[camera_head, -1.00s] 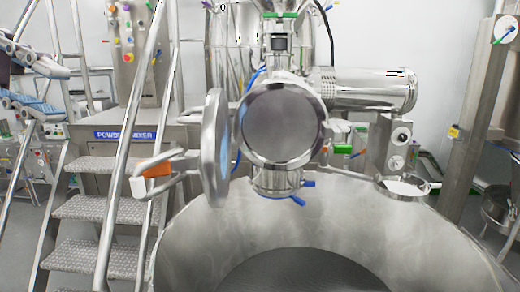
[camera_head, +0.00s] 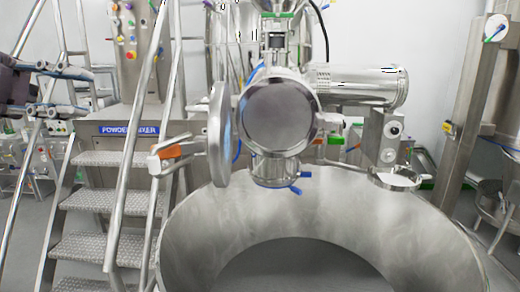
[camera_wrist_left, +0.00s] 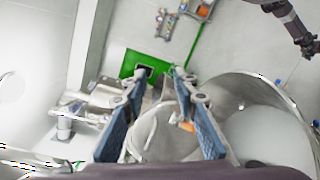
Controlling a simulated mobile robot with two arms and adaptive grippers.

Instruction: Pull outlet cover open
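The outlet cover (camera_head: 217,136) is a thick round steel disc in the head view. It stands swung out to the left of the round outlet (camera_head: 280,117), nearly edge-on, so the outlet's grey face shows. Its forked handle with an orange part (camera_head: 170,153) points left. My left gripper (camera_head: 92,90) is at the far left, above and left of the handle and apart from it. In the left wrist view its two blue-padded fingers (camera_wrist_left: 160,103) are spread with nothing gripped; an orange patch (camera_wrist_left: 188,127) shows beyond them. My right gripper is not in view.
Steel stairs (camera_head: 105,198) with handrails (camera_head: 135,130) stand at the left, close to my left gripper. A large round steel vessel (camera_head: 190,230) lies below the outlet. A horizontal steel cylinder (camera_head: 360,86) extends right of the outlet. A steel column (camera_head: 470,120) stands at the right.

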